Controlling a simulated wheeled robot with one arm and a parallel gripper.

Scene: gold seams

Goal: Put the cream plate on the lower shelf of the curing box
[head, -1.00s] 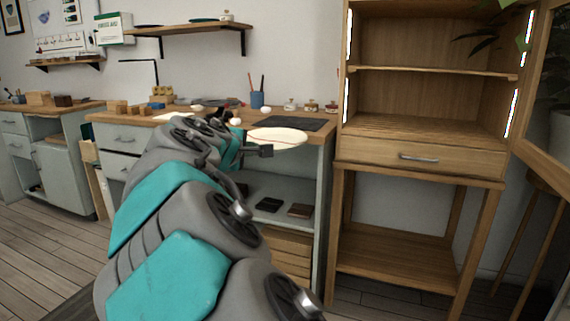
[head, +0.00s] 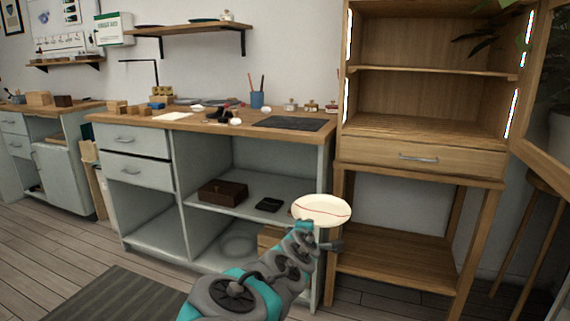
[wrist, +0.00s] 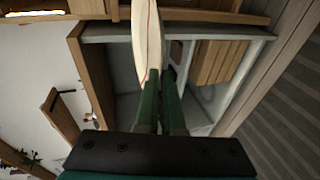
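The cream plate (head: 322,208) with a red seam line is held out in front of the workbench, left of the curing box. My gripper (head: 312,228) is shut on the plate's near edge. In the wrist view the plate (wrist: 146,40) shows nearly edge-on between the green fingers (wrist: 160,100). The curing box (head: 420,158) is the wooden cabinet on the right, its door (head: 545,105) open to the right. Inside are an upper board (head: 430,71) and a lower surface (head: 425,127), both bare where visible. The plate is lower than both and outside the box.
The workbench (head: 205,124) holds a dark mat (head: 290,123), a blue pencil cup (head: 257,99) and small pots. A brown box (head: 223,192) sits on its shelf. A stool (head: 545,185) and plant stand at the far right.

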